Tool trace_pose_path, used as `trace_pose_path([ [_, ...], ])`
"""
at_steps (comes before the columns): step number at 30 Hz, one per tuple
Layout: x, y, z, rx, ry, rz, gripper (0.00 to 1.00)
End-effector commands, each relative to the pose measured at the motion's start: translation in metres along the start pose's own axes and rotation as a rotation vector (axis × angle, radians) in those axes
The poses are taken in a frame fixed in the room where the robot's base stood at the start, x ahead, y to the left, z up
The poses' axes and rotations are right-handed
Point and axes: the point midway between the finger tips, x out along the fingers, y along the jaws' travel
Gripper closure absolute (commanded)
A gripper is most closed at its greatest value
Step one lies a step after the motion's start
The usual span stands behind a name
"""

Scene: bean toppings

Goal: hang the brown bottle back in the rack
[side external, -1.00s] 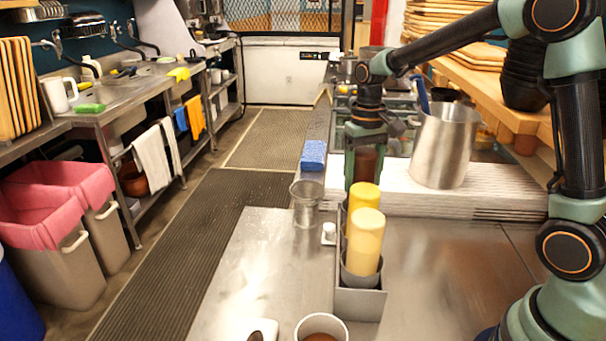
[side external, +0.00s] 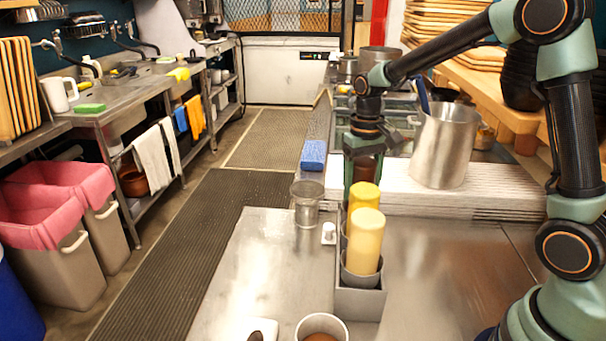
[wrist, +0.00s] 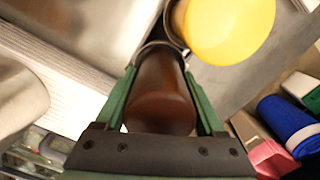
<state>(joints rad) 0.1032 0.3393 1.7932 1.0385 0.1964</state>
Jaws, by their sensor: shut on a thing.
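The brown bottle (wrist: 160,92) is between the green fingers of my gripper (wrist: 160,80) in the wrist view, and the gripper is shut on it. Its far end is at a metal ring of the rack; I cannot tell how deep it sits. In the side view my gripper (side external: 361,180) points down behind two yellow bottles, at the far end of the grey rack (side external: 360,304). A strip of the brown bottle (side external: 369,167) shows there; its lower part is hidden. The near yellow bottle (side external: 366,240) and far yellow bottle (side external: 364,197) stand in the rack.
A metal cup (side external: 306,203) and a small white item (side external: 328,233) stand left of the rack. A steel pitcher (side external: 444,146) stands on a white ribbed surface to the right. A bowl (side external: 321,328) is at the front. The steel counter right of the rack is clear.

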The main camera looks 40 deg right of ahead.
Motion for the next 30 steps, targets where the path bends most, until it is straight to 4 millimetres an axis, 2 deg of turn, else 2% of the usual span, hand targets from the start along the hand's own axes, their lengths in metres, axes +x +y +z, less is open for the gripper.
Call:
trace_pose_path([
  [6, 0.0094, 0.0, -0.0001, 0.0, 0.0, 0.0, 0.44],
  [15, 0.0109, -0.0001, -0.0004, 0.0, 0.001, 0.0, 0.44],
  [16, 0.0108, -0.0001, -0.0004, 0.0, 0.001, 0.0, 0.17],
  [17, 0.0108, -0.0001, -0.0004, 0.0, 0.001, 0.0, 0.06],
  [18, 0.0109, -0.0001, -0.0004, 0.0, 0.001, 0.0, 0.0],
  [30, 0.0094, 0.0, 0.0, 0.0, 0.0, 0.0, 0.0],
])
